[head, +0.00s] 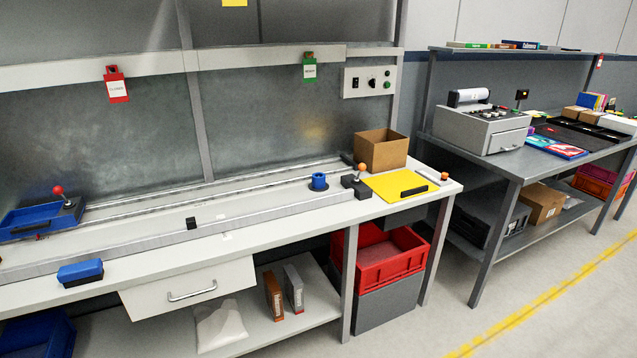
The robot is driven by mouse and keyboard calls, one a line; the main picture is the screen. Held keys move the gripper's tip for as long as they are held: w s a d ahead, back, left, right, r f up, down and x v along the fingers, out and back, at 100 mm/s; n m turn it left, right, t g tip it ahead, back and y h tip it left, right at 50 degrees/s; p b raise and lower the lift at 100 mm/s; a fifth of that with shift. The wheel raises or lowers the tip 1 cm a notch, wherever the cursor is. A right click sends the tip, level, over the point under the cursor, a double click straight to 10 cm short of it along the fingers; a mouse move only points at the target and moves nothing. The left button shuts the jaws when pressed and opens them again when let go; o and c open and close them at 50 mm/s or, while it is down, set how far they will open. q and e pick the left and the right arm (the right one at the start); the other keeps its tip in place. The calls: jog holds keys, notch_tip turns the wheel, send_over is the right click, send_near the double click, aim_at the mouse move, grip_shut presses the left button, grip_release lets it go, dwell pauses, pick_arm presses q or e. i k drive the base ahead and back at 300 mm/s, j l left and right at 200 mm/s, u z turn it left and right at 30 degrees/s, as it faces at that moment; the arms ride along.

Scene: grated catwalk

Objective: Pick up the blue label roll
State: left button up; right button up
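A small round blue object with a hole in its top, which looks like the blue label roll (319,182), stands on the long white workbench (228,239). It is on the track near the bench's right end, left of a black lever block with an orange knob (359,179). Its lower edge is too small to see in detail. Neither of my grippers shows in the head view.
A cardboard box (380,151) and yellow mat (400,185) lie right of the roll. A metal rail (240,210) runs along the bench in front. A blue block (80,271) and blue tray (38,220) are at left. Open floor (540,290) lies right.

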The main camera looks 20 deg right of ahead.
aim_at(318, 182)
jog(key=i+l+z, duration=0.35)
jog(key=i+l, duration=0.4)
jog(key=l, duration=0.15)
